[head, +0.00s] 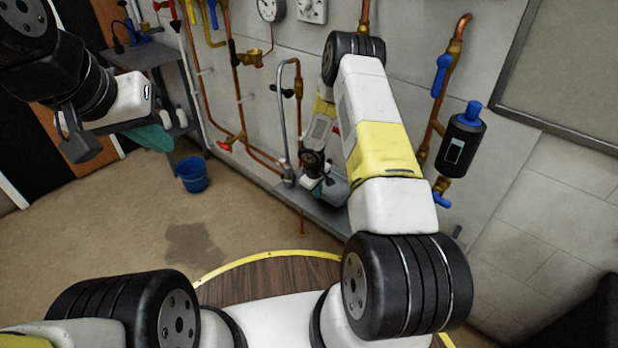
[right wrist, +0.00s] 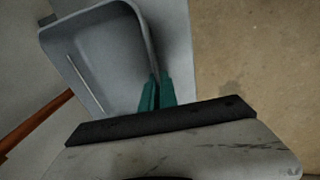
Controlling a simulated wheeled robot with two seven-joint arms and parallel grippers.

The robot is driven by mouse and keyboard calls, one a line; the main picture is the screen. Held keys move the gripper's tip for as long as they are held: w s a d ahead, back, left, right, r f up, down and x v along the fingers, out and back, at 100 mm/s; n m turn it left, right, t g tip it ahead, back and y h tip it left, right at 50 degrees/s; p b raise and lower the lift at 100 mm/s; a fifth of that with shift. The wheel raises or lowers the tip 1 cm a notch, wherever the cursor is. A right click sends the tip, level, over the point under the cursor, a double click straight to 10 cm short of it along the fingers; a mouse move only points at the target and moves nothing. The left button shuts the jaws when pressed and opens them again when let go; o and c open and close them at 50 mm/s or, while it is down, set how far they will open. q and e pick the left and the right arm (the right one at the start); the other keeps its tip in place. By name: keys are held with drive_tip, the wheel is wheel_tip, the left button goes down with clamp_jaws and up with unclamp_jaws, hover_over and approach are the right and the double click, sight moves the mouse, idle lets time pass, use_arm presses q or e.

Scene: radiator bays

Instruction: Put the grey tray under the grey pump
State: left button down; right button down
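The grey tray (right wrist: 100,62) fills the upper left of the right wrist view, empty, with a raised rim. My right gripper (right wrist: 157,92) has its green fingers close together on either side of the tray's rim. In the head view my right gripper (head: 306,194) is low by the wall, and the tray (head: 337,191) shows partly beside it. I cannot identify the grey pump with certainty; my right arm hides part of the wall.
A grey shelf (head: 322,212) runs low along the wall. Copper pipes with valves and a black cylinder with a blue cap (head: 462,138) are on the wall. A blue bucket (head: 192,174) stands near a grey trolley (head: 140,57).

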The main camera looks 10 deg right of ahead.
sight(317, 203)
drive_tip(key=shift+s+a+x, duration=0.1)
drive_tip(key=shift+s+x, duration=0.1)
drive_tip(key=shift+x, duration=0.65)
drive_tip(key=shift+s+a+x, duration=0.1)
drive_tip(key=shift+s+x, duration=0.05)
drive_tip(key=shift+x, duration=0.7)
drive_tip(key=shift+f, duration=0.2)
drive_tip(key=c, duration=1.6)
unclamp_jaws()
drive_tip(key=shift+c, duration=0.2)
